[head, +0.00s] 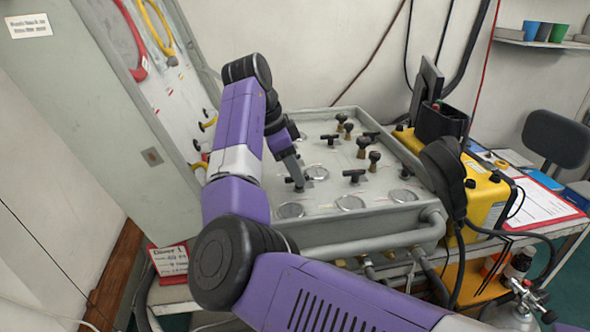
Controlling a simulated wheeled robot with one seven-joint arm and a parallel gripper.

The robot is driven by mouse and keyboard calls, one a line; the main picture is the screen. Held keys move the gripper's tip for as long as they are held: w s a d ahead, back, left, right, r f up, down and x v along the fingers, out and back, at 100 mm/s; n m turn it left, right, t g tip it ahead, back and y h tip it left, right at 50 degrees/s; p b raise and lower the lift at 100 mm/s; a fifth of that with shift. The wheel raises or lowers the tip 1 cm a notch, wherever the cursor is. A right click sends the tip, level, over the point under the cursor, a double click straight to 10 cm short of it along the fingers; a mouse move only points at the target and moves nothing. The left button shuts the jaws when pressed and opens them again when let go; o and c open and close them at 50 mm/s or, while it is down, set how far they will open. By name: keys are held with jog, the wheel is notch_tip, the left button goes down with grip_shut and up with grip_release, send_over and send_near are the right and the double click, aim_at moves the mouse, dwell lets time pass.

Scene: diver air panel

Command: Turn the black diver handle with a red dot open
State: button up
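The grey air panel (330,205) stands in the middle of the head view, with round gauges and several handles on its top face. Black T-shaped handles show at the front middle (354,176), at the back left (329,138) and at the back right (371,135). My gripper (295,182) points down at the panel's left part, beside a gauge. A dark piece at its tip may be another black handle; I cannot tell whether they touch. The fingers are too small and hidden to show open or shut. No red dot can be made out on any handle.
Brown-black knobs (374,160) stand among the handles. A yellow case (485,190) with a black handset (445,170) sits close on the right. A grey cabinet (100,120) is on the left, with a red-edged sign (171,262) below. A pipe rail (370,238) runs along the panel's front.

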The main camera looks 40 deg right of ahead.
grip_shut()
dwell(0.4)
jog(key=n+p, duration=0.1)
jog(key=n+t+p, duration=0.1)
jog(key=n+p, duration=0.1)
jog(key=shift+s+r+n+p, duration=0.2)
jog(key=shift+s+n+p, duration=0.05)
jog(key=shift+n+p, duration=0.15)
jog(key=n+t+p, duration=0.1)
jog(key=n, duration=0.1)
jog(key=n+p, duration=0.1)
jog(key=p, duration=0.1)
jog(key=n+t+p, duration=0.1)
jog(key=n+p, duration=0.1)
jog(key=shift+s+n+t, duration=0.25)
jog(key=shift+n+t, duration=0.05)
jog(key=n+t+p, duration=0.1)
jog(key=n+p, duration=0.1)
jog(key=n+y+p, duration=0.1)
jog(key=n+p, duration=0.2)
jog(key=shift+s+d+t, duration=0.15)
jog(key=shift+s+t, duration=0.05)
jog(key=shift+t, duration=0.2)
jog(key=shift+f+n+t+y+p, duration=0.15)
jog(key=shift+n+t+y+p, duration=0.25)
jog(key=shift+n+p, duration=0.95)
